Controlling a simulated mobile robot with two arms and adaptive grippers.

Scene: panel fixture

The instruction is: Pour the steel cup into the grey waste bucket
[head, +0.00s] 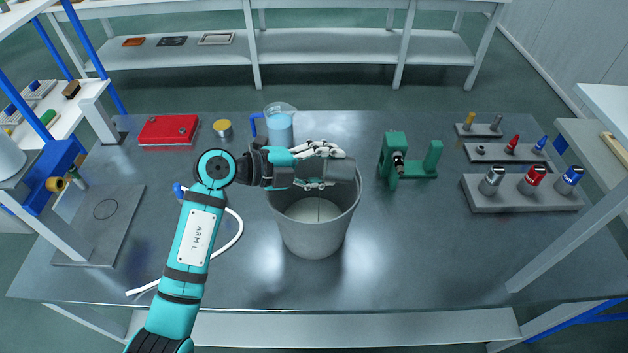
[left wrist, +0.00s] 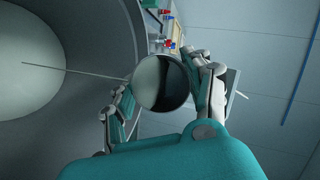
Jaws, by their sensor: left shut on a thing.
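My left gripper (head: 334,168) reaches over the back part of the grey waste bucket (head: 313,238) and is shut on the steel cup (head: 342,171). The cup is a grey cylinder that looks tipped over near its side, above the bucket's opening. In the left wrist view the cup (left wrist: 162,84) shows a round dark end between the fingers, and the bucket (left wrist: 118,45) fills the left side. The bucket stands upright; its inside shows a pale round floor with a thin line. My right gripper is out of view.
A beaker of blue liquid (head: 280,128) stands close behind the gripper. A green fixture (head: 393,160) stands right of the bucket. A red case (head: 168,130) and a yellow-lidded jar (head: 222,128) are back left. Grey holders (head: 520,195) are at right. The front table is clear.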

